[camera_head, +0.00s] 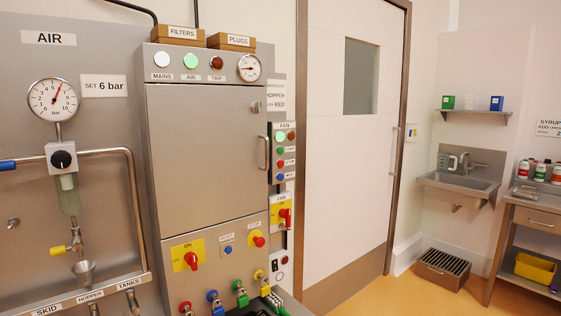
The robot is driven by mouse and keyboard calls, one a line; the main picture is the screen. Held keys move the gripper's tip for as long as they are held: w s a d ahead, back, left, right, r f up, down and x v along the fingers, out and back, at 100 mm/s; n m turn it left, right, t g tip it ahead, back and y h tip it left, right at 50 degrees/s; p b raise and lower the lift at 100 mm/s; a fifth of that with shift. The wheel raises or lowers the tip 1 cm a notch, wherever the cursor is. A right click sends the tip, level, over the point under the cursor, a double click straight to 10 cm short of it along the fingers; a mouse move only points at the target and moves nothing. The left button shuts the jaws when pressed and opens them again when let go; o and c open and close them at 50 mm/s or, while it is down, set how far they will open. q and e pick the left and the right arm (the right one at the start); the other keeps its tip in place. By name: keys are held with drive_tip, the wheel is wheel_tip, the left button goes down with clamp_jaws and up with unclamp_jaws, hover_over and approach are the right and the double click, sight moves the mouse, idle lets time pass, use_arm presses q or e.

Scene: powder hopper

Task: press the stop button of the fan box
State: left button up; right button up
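The fan box (290,147) is a narrow grey panel labelled FAN, mounted just right of the large steel cabinet (205,170). Near its top are two small lamps, a pale green one on the left and a brown-red one on the right. Below them is a column of small buttons: a green button (280,151), a red button (280,163) and a blue button (280,175). Small labels sit beside the buttons, too small to read, so the stop button looks to be the red one by colour only. Neither of my grippers is in view.
A yellow FAN switch with a red handle (285,215) is below the fan box. A closed door (345,140) and open floor lie to the right.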

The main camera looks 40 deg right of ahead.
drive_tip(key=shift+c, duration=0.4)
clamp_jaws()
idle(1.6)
